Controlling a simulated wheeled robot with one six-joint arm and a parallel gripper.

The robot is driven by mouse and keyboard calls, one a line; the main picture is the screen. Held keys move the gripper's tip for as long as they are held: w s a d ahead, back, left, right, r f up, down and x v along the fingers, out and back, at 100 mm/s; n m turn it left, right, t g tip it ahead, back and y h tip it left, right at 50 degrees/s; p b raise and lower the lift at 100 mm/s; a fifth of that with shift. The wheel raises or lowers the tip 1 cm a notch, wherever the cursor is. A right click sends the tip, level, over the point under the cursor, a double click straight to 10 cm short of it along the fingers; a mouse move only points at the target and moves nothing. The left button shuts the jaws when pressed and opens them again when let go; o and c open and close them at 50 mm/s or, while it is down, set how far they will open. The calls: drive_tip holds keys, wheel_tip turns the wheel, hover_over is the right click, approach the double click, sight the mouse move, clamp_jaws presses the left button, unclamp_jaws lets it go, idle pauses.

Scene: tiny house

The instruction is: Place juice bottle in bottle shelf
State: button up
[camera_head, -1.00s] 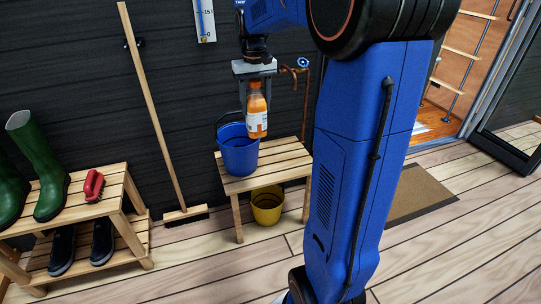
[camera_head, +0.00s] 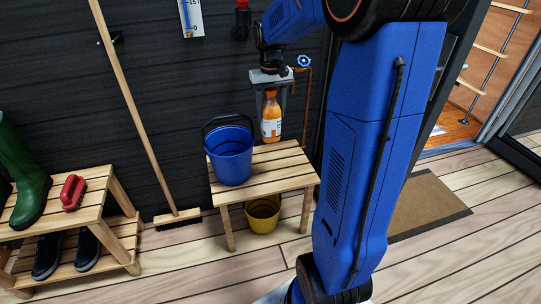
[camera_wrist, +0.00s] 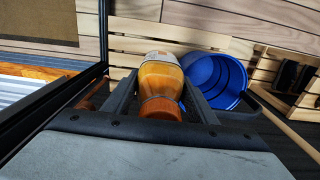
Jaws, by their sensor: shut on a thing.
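The juice bottle (camera_head: 271,118) is orange with a white label and hangs upright in my gripper (camera_head: 270,95). My gripper is shut on its upper part, and the bottle shows in front of or above the right part of a wooden slatted bench. In the wrist view the bottle (camera_wrist: 160,85) sits between the two dark fingers (camera_wrist: 158,100), its orange cap toward the camera. I cannot tell any bottle shelf in these views.
A blue bucket (camera_head: 229,160) stands on the slatted bench (camera_head: 285,165), left of the bottle. A yellow bucket (camera_head: 262,214) is under the bench. A broom (camera_head: 140,125) leans on the wall. A shoe rack (camera_head: 95,200) is at left. A doorway and mat (camera_head: 425,205) are at right.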

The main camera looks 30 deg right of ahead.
wheel_tip(320, 180, down, 20)
idle(0.6)
drive_tip(key=o, duration=1.6)
drive_tip(key=shift+f, duration=0.1)
drive_tip(key=shift+c, duration=0.2)
